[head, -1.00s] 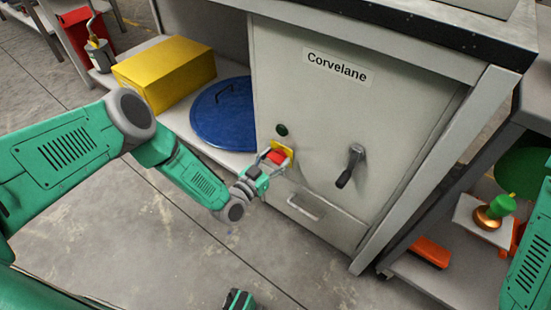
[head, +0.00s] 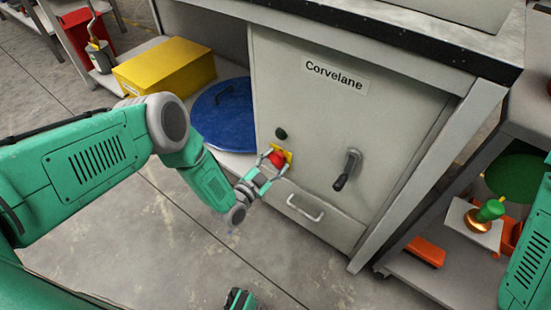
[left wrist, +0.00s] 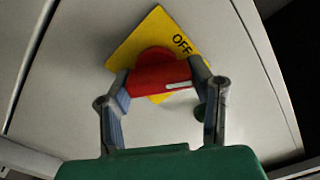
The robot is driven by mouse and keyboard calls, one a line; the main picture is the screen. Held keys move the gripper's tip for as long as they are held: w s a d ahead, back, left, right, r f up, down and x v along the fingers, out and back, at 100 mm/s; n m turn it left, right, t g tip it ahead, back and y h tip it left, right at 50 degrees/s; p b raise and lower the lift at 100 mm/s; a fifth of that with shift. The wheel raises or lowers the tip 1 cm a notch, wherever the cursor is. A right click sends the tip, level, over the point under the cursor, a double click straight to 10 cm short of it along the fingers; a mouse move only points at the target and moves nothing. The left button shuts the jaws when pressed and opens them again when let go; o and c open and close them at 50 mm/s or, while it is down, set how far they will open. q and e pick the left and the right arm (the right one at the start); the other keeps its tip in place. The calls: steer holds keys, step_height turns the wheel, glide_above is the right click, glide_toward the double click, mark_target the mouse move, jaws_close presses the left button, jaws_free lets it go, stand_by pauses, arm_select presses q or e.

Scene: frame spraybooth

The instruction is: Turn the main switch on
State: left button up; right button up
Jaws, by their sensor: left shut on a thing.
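The main switch is a red knob (head: 277,158) on a yellow plate (head: 289,155) on the front of the grey Corvelane cabinet. In the left wrist view the red knob (left wrist: 158,78) sits between my finger pads, and the yellow plate (left wrist: 138,42) carries the word OFF above and right of it. A short white mark shows on the knob's right part. My left gripper (head: 268,168) is shut on the knob, one finger on each side; it also shows in the left wrist view (left wrist: 162,92). Other plate lettering is not visible.
A dark green round lamp (head: 281,133) sits just above the switch. A black lever handle (head: 346,170) is to its right and a drawer pull (head: 305,208) below. A blue lid (head: 222,118) and yellow box (head: 165,66) stand left. Open floor lies in front.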

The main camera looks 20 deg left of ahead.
arm_select(q)
steer(key=m, duration=0.2)
steer(key=m+p, duration=0.1)
steer(key=m, duration=0.2)
steer(key=shift+s+d+f+m, duration=0.15)
steer(key=shift+s+f+m, duration=0.05)
steer(key=shift+m, duration=0.1)
steer(key=m, duration=0.3)
steer(key=shift+f, duration=0.1)
steer(key=shift+s+m, duration=0.1)
steer(key=shift+m, duration=1.3)
steer(key=shift+f+m, duration=0.15)
steer(key=shift+m, duration=0.15)
steer(key=o, duration=1.2)
steer(key=shift+c, duration=0.2)
steer(key=shift+r, duration=0.2)
steer(key=v, duration=1.1)
steer(key=shift+s, duration=0.4)
